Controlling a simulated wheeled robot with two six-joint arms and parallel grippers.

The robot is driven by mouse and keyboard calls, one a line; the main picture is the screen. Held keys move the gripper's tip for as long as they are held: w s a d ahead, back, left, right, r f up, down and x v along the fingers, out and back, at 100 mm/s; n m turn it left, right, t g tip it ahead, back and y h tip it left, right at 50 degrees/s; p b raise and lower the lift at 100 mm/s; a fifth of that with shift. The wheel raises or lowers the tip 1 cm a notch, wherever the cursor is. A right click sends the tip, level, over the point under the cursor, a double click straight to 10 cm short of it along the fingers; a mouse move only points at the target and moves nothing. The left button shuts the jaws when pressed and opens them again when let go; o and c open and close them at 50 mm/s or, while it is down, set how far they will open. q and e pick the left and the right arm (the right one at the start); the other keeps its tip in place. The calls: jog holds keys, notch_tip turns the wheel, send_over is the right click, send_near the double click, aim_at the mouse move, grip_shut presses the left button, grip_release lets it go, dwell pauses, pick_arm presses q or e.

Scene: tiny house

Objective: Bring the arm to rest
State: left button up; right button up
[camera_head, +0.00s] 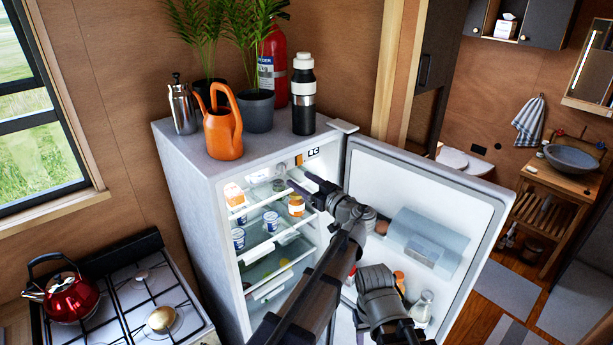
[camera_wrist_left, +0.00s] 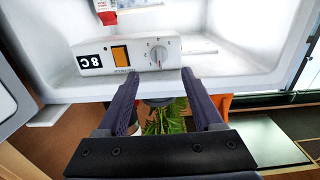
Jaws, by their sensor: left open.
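My left arm (camera_head: 335,260) reaches up from the bottom of the head view to the open fridge. My left gripper (camera_head: 303,186) is at the upper part of the fridge opening, in front of the top shelves. In the left wrist view its two dark fingers (camera_wrist_left: 160,78) are apart with nothing held between them. The fridge (camera_head: 190,190) is grey, with its door (camera_head: 440,190) swung open to the right. The wrist view shows the fridge's control panel (camera_wrist_left: 130,55) upside down, with a dial, just beyond the fingertips. My right gripper does not show.
Cartons, jars and tubs stand on the fridge shelves; an orange jar (camera_head: 296,206) is close to my gripper. The door racks hold bottles (camera_head: 423,305). An orange watering can (camera_head: 223,130), plants and a flask (camera_head: 303,95) stand on top. A stove with a red kettle (camera_head: 68,297) is left.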

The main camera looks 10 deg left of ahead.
pick_arm(q)
jog(key=s+a+f+m+g+h, duration=0.45)
jog(key=s+a+f+g, duration=0.25)
jog(key=s+f, duration=0.6)
jog(key=s+d+f+m+g+h, duration=0.2)
jog(key=s+f+m+h, duration=0.1)
jog(key=s+f+h, duration=0.3)
jog(key=s+d+f+m+g+h, duration=0.1)
jog(key=s+d+f+m+h, duration=0.3)
jog(key=s, duration=0.3)
jog(key=s+d+f+m+b, duration=0.1)
jog(key=s+d+f+b, duration=0.1)
jog(key=d+f+b, duration=0.4)
jog(key=s+d+f+m+g+y+b, duration=0.1)
jog(key=s+d+f+m+b, duration=0.1)
jog(key=d+f+b, duration=0.4)
notch_tip(320, 180, down, 4)
jog(key=s+b, duration=0.1)
jog(key=b, duration=0.4)
jog(key=shift+s+f, duration=0.15)
jog(key=shift+s, duration=0.15)
jog(key=shift+a+y, duration=0.15)
jog(key=shift+y, duration=0.1)
